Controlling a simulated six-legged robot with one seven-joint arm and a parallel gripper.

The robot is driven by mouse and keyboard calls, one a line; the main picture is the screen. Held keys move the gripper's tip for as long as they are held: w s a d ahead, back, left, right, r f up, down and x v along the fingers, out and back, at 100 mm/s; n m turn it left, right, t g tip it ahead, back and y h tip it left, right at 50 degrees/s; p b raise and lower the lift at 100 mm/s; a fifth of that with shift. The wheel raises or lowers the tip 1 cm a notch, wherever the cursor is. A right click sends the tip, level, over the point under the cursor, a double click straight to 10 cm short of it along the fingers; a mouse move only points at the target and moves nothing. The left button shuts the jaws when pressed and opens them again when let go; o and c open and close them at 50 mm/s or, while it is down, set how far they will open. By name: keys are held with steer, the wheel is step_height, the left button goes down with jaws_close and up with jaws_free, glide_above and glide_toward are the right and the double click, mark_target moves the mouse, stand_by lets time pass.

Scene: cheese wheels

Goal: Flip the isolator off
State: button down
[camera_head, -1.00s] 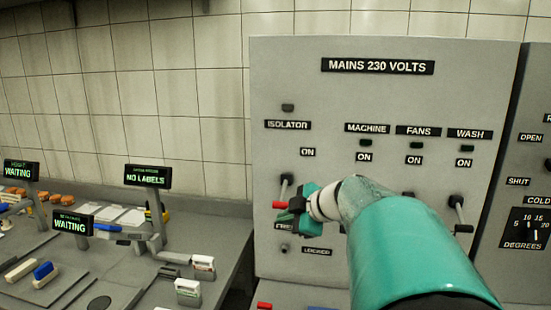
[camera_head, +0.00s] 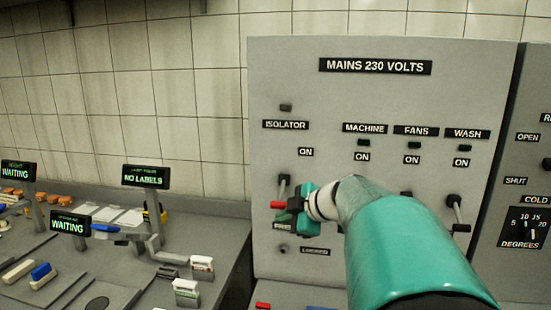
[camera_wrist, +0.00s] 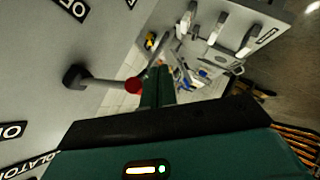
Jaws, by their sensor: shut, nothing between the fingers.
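The isolator lever (camera_head: 283,186) is on the left of the grey mains panel, under the ISOLATOR and ON labels. Its rod hangs down and outward from its pivot and ends in a red knob (camera_head: 277,205). In the wrist view the lever's grey rod (camera_wrist: 103,82) runs from a dark base to the red knob (camera_wrist: 133,87). My gripper (camera_head: 291,204) is shut and empty, just right of the knob. In the wrist view its dark green fingers (camera_wrist: 156,88) are beside the knob; I cannot tell whether they touch it. The label below the lever is partly hidden by my gripper.
The machine, fans and wash switches stand to the right; the wash lever (camera_head: 455,212) shows, the other two are mostly behind my arm. A grey bench (camera_head: 205,262) with display signs and small boxes lies to the left. A LOCKED label (camera_head: 315,251) is below my gripper.

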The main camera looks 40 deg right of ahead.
steer(key=shift+r, duration=0.15)
steer(key=shift+r, duration=0.7)
